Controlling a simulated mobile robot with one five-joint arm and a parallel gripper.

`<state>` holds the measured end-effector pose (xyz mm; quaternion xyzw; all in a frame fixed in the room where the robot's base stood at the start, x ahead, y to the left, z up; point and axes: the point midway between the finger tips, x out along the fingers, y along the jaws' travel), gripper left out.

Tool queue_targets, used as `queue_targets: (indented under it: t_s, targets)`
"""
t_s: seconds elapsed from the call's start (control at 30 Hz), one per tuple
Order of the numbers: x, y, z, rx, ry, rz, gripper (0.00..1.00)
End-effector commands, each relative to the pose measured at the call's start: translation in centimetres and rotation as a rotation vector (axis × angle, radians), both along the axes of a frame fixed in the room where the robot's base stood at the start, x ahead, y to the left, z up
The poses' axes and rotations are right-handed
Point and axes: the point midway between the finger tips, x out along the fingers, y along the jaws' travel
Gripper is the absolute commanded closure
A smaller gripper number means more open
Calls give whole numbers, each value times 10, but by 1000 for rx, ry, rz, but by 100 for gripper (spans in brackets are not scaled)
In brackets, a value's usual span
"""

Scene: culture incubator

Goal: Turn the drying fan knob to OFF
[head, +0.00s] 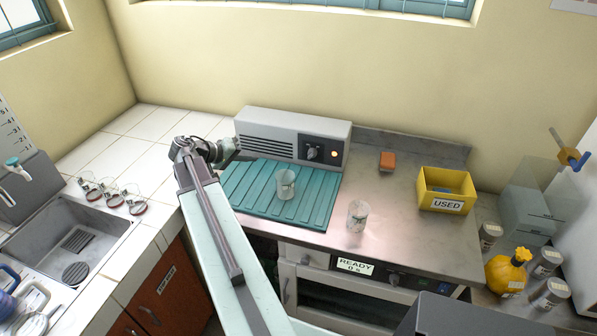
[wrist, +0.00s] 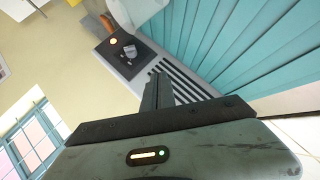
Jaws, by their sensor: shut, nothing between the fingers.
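The drying fan (head: 268,126) is a grey box with a slotted grille at the back of the counter. Its dark knob (head: 311,152) sits on the front panel at the right, and an orange light (head: 334,154) glows beside it. The wrist view also shows the knob (wrist: 130,51) and the lit light (wrist: 113,41). I cannot read the knob's marks. My gripper (head: 236,153) is shut and empty near the fan's left end, to the left of the knob and apart from it. In the wrist view its fingers (wrist: 158,90) are together in front of the grille.
A ribbed teal mat (head: 245,203) lies before the fan with a glass beaker (head: 286,184) on it. Another beaker (head: 357,215) stands on the steel counter. An orange block (head: 387,160) and a yellow USED bin (head: 446,181) are at the right. A sink (head: 75,235) is at the left.

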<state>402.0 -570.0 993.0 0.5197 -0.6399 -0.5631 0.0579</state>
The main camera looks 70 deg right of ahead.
Motion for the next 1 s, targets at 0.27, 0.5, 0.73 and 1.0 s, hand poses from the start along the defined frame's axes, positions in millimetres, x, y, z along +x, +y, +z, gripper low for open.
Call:
queue_targets:
  t_s: [0.27, 0.5, 0.73, 1.0]
  targets:
    - [-46, -43, 15, -117, 45, -87, 100]
    - [-61, -64, -1, -114, 45, -89, 100]
    - [-88, -101, -22, -113, 44, -90, 100]
    - [-122, -116, -45, -113, 45, -87, 100]
